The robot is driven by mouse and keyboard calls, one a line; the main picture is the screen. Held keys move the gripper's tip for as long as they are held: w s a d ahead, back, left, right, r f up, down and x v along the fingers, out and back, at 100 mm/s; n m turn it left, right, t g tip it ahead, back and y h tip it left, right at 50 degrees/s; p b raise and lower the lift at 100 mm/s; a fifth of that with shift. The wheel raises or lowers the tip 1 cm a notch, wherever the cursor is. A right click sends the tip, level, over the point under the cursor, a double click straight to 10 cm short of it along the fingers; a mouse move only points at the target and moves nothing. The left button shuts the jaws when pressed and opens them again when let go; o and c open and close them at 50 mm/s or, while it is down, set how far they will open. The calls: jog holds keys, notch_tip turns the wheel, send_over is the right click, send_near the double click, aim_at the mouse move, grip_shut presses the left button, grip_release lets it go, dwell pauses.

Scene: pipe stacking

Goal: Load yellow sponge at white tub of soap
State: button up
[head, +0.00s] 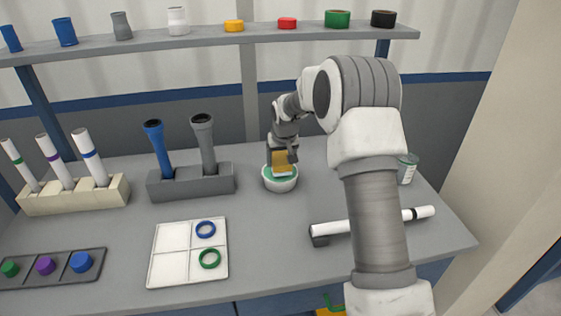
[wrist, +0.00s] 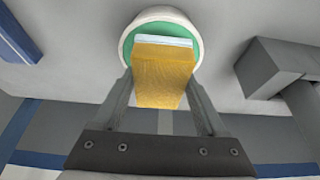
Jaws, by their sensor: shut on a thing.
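The yellow sponge (head: 282,161) is held between the fingers of my gripper (head: 283,155), over the white tub of soap (head: 280,186). In the wrist view the sponge (wrist: 162,77) sits between both fingers of my gripper (wrist: 160,90), and a pale edge shows at its far end. The tub (wrist: 124,50) is a round white bowl with green soap inside, and the sponge's far end overlaps the soap. I cannot tell whether the sponge touches the soap. The tub stands on the grey table (head: 285,255).
A grey holder (head: 190,183) with a blue and a grey pipe stands left of the tub. A white tray (head: 167,268) with two rings lies in front. A white pipe (head: 365,222) and a can (head: 407,170) are at right. A shelf (head: 200,46) runs above.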

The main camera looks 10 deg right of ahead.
aim_at(279, 155)
jog(key=shift+r+p, duration=1.35)
jog(key=shift+r, duration=1.15)
